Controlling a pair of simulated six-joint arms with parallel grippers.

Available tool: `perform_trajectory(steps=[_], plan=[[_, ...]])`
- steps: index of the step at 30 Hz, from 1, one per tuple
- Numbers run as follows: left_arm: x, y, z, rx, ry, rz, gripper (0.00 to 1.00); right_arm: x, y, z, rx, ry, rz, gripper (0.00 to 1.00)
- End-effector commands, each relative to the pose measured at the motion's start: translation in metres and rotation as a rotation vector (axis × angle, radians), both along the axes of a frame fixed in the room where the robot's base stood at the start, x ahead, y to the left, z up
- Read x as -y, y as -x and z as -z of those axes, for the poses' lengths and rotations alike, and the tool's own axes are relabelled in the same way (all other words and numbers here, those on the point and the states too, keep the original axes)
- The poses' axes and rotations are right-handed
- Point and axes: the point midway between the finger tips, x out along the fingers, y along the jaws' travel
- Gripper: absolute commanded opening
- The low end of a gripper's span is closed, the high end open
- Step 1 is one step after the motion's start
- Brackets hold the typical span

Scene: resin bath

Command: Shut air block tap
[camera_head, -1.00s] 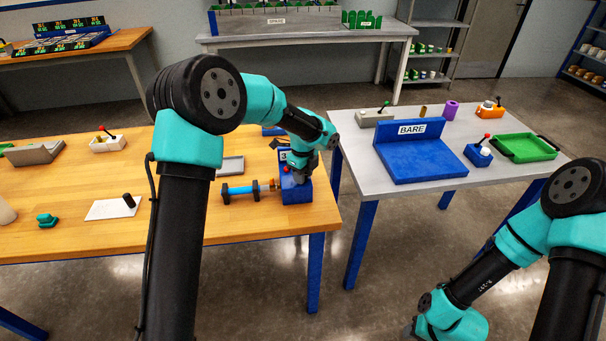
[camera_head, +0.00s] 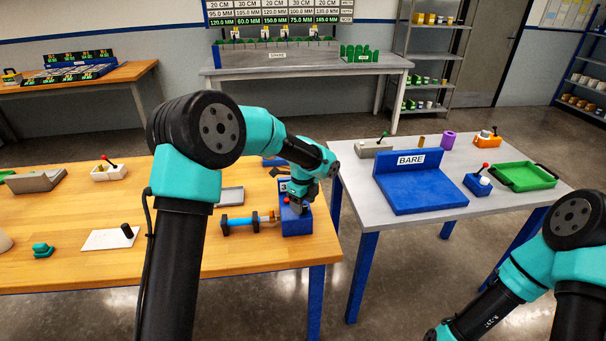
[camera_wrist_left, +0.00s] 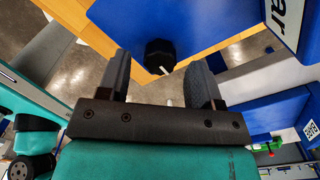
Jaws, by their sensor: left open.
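The blue air block (camera_head: 296,225) stands at the right edge of the wooden table. A small red part (camera_head: 286,199) shows on it, and the arm hides much of its top. My left gripper (camera_head: 298,207) is over the block, pointing down. In the left wrist view its two fingers (camera_wrist_left: 160,82) are apart with nothing held between them. A black round knob with a pale pin (camera_wrist_left: 160,54) shows just beyond the gap between the fingertips, against the blue block. A label ending in "bar" (camera_wrist_left: 288,20) is at upper right. My right gripper is out of view.
A blue rod with black discs (camera_head: 250,220) lies left of the block. A grey tray (camera_head: 231,196) is behind it. Across a floor gap, the grey table holds a blue stand marked BARE (camera_head: 425,195) and a green tray (camera_head: 524,177).

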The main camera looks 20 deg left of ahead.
Motion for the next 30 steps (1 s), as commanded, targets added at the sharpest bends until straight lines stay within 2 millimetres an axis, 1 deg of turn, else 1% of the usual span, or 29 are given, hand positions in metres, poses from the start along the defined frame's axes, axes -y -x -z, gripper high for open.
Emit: perform_trajectory(steps=[5, 21, 25, 30], plan=[[0.000, -0.001, -0.029, 0.004, 0.000, 0.000, 0.59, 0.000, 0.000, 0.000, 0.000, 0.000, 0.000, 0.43], [0.000, 0.000, -0.133, 0.004, 0.001, 0.001, 0.59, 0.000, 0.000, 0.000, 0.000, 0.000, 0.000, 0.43], [0.000, 0.000, -0.150, 0.003, 0.001, 0.000, 0.59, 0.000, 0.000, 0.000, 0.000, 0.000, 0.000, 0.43], [0.000, 0.000, -0.161, 0.002, 0.001, 0.000, 0.59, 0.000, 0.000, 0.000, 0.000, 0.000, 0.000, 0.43]])
